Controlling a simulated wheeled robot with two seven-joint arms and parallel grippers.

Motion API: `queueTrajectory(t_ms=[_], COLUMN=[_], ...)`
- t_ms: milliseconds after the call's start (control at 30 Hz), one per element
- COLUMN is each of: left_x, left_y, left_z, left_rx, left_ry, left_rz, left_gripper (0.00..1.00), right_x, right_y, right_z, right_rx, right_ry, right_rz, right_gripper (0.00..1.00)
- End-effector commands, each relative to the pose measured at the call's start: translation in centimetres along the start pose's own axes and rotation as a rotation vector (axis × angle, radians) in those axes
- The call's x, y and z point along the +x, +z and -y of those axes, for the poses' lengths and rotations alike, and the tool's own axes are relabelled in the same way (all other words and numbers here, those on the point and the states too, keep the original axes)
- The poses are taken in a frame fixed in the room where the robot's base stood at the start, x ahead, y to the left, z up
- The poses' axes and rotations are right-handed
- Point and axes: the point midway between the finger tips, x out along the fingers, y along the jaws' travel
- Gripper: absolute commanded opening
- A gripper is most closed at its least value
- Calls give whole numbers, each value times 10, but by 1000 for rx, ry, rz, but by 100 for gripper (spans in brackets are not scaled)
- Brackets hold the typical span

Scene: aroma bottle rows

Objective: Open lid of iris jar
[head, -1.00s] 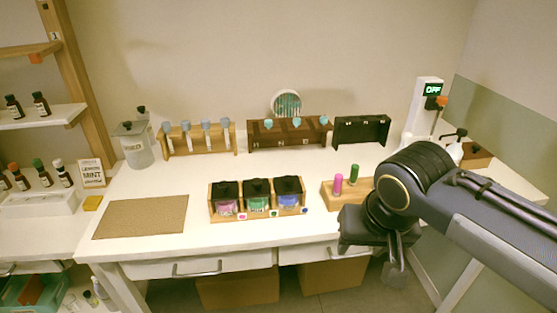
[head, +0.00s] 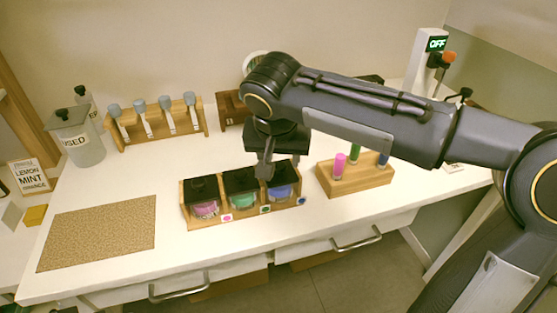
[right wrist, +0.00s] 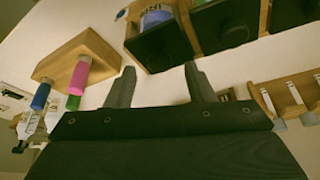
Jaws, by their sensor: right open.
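The iris jar (head: 283,191) is the blue one at the right end of a wooden rack (head: 245,215), with a black lid (head: 286,172) on it. In the right wrist view its blue glass (right wrist: 155,18), part of an "IRI" label and its lid (right wrist: 160,46) show at the top. My right gripper (head: 265,172) is above the rack, by the iris and green jars. In the right wrist view the gripper (right wrist: 161,85) is open and empty, with the iris lid beyond the fingertips. Contact with the lid cannot be told. My left gripper is out of view.
A green jar (head: 243,200) and a pink jar (head: 205,208), both black-lidded, share the rack. A wooden block (head: 355,180) with coloured vials stands to the right. A cork mat (head: 98,232) lies at left. A rack of droppers (head: 155,125) stands behind.

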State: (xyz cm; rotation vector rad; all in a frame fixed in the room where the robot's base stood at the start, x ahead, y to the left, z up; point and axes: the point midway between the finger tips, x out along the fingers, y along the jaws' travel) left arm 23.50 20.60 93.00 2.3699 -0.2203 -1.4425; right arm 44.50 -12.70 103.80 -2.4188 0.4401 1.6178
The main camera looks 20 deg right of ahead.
Motion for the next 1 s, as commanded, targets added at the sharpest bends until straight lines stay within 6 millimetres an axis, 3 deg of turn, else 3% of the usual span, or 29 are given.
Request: queueTrajectory(t_ms=[167,467,800,1000], left_x=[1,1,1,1], left_y=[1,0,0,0], left_z=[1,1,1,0], left_rx=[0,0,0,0], left_ry=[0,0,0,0], left_rz=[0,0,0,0], left_gripper=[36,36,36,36], right_x=[16,18,17,17], right_y=[0,0,0,0], right_z=[0,0,0,0], right_rx=[0,0,0,0], right_ry=[-1,-1,-1,0], right_rz=[1,1,0,1], right_gripper=[48,47,3,0])
